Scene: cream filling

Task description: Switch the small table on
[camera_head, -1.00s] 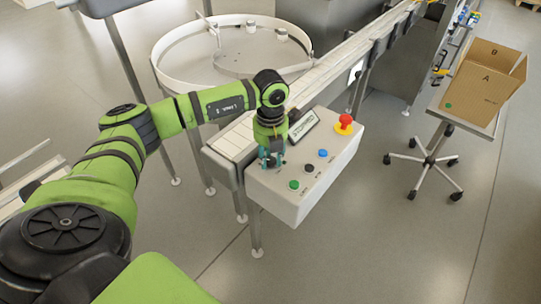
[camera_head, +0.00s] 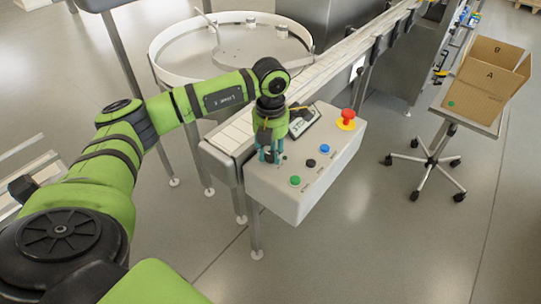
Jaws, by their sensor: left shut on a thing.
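A pale control box (camera_head: 318,178) is fixed at the near end of the conveyor. Its sloping top has a green button (camera_head: 295,181), a black button (camera_head: 311,163), a blue button (camera_head: 324,149), a red emergency stop (camera_head: 347,117) on a yellow base, and a small display (camera_head: 304,121). My left gripper (camera_head: 269,160) points down at the box's left part, left of the green and black buttons. Its teal fingers are shut on a small dark part, probably a switch on the box; the fingers mostly hide it. My right gripper is out of view.
A round, rimmed table (camera_head: 180,80) stands behind my left arm. The conveyor (camera_head: 335,62) runs to the back right. An open cardboard box (camera_head: 484,88) rests on a wheeled stand (camera_head: 432,162) at right. The floor in front of the control box is clear.

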